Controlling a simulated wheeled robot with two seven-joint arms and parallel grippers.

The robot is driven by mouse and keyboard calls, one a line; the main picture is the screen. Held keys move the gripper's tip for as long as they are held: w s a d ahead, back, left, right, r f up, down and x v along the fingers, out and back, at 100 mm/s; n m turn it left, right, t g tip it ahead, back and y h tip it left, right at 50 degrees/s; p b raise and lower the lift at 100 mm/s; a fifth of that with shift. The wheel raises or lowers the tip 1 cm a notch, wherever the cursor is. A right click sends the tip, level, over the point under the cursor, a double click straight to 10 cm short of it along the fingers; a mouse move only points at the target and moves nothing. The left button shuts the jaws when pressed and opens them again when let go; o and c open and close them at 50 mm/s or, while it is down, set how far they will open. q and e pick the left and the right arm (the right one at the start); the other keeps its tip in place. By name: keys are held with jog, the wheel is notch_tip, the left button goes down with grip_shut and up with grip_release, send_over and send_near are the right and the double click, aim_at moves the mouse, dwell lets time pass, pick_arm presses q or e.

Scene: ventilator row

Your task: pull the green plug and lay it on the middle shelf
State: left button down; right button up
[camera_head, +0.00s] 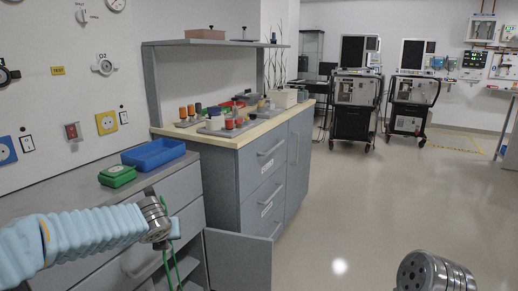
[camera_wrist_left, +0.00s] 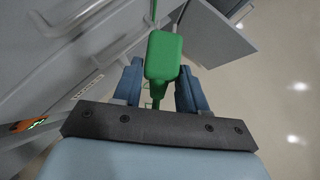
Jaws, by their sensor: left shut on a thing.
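In the left wrist view the green plug (camera_wrist_left: 164,56) sits between the two blue fingers of my left gripper (camera_wrist_left: 161,80), which is shut on it. Thin green cable shows by the plug. In the head view my left arm comes in from the left and its metal wrist ends in front of the grey cabinet; the fingers and plug are mostly hidden there. A green cable (camera_head: 178,268) hangs below the wrist, in front of the open cabinet's shelves (camera_head: 187,266). Which shelf is the middle one is hard to tell. Of my right arm only a metal wrist part shows.
The cabinet door (camera_head: 238,261) stands open to the right of the shelves. A blue tray (camera_head: 153,154) and a green box (camera_head: 117,176) are on the counter above. A drawer unit (camera_head: 262,180) stands behind. The floor to the right is clear.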

pick_arm(q)
jog(key=s+d+f+m+h, duration=0.1)
jog(key=d+f+m+h, duration=0.15)
jog(key=d+f, duration=0.35)
jog(key=s+d+f+m+g+h, duration=0.2)
jog(key=s+d+f+m+h, duration=0.35)
jog(key=s+d+m, duration=0.6)
jog(key=w+d+f+m+g+h, duration=0.1)
jog(key=w+d+f+g+h, duration=0.1)
jog(key=w+d+f, duration=0.35)
jog(key=s+a+r+n+t+y, duration=0.4)
jog(key=s+a+r+n+y, duration=0.15)
jog(key=a+r+n, duration=0.35)
jog(key=w+d+n+y, duration=0.3)
jog(key=w+d, duration=0.4)
jog(key=d, duration=0.4)
jog(key=s+a+f+m+g+h, duration=0.35)
jog(key=f+m+g+h, duration=0.5)
jog(key=m, duration=0.85)
jog(key=a+r+n+t+y, duration=0.2)
jog(key=a+r+n+t, duration=0.1)
jog(key=a+n, duration=0.4)
jog(key=a+r+n+t+y, duration=0.3)
jog(key=a+r+n+t, duration=0.1)
jog(key=a, duration=0.5)
jog(key=n+t, duration=0.1)
jog(key=n, duration=0.1)
jog(key=shift+s+a+r+n, duration=0.2)
jog(key=shift+a+n, duration=0.1)
jog(key=shift+n, duration=0.1)
